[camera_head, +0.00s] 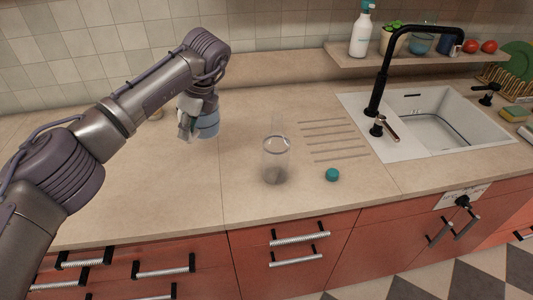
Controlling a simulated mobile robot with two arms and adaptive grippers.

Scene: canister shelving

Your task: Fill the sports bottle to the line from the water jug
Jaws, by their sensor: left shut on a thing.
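A clear, uncapped sports bottle (276,162) stands upright on the counter in the middle of the view, with a ring line around its upper part. I cannot tell whether there is water in it. A small teal cap (332,174) lies on the counter to the right of the bottle. My left gripper (189,127) is to the left of and behind the bottle, shut on the bluish water jug (208,124). The arm and gripper hide part of the jug. I cannot tell whether the jug touches the counter. My right gripper is out of view.
A white sink (434,118) with a black faucet (382,75) is at the right, beside drain grooves. A shelf (345,57) behind it holds a white bottle (361,32), plants and tomatoes. A sponge (513,113) lies far right. The counter's front left is clear.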

